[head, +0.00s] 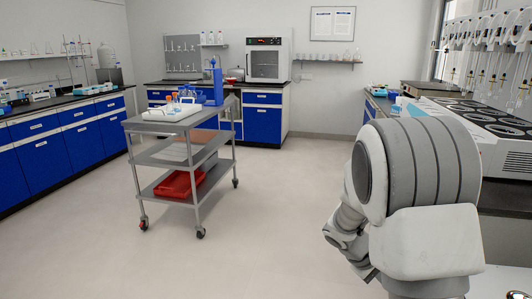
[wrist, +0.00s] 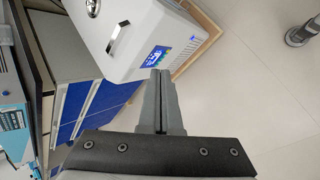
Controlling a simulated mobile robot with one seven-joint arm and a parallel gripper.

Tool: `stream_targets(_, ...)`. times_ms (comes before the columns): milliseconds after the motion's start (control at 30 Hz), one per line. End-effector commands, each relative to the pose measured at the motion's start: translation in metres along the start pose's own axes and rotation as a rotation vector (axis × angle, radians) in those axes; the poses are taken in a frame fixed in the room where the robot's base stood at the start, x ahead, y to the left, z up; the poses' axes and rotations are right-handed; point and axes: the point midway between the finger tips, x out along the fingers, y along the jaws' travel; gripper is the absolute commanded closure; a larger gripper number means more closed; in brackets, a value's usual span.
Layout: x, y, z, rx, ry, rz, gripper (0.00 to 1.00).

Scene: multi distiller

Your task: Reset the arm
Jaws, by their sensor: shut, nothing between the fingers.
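My gripper (wrist: 161,74) shows in the wrist view with its two grey fingers pressed together and nothing between them. It points toward a white box-shaped machine (wrist: 130,25) with a blue lit display and a handle. The fingertips overlap the lower part of this machine in the picture, and I cannot tell how far apart they are. In the head view my arm (head: 415,190) is folded at the right. My gripper is not visible there.
A grey wheeled cart (head: 190,124) with a red tray (head: 180,184) stands left of centre. Blue cabinets (head: 50,158) line the left wall. A bench with white multi-position equipment (head: 470,118) is close on the right, beside my arm. The middle floor (head: 280,200) is clear.

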Motion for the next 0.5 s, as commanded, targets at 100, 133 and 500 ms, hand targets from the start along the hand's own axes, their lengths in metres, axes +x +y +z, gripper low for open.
stream_targets(100,-0.035,0.003,0.020,0.083,0.048,-0.066,1.00)
stream_targets(133,-0.043,0.003,0.025,0.103,0.060,-0.082,1.00)
stream_targets(500,-0.132,-0.012,0.088,0.304,0.225,-0.288,1.00)
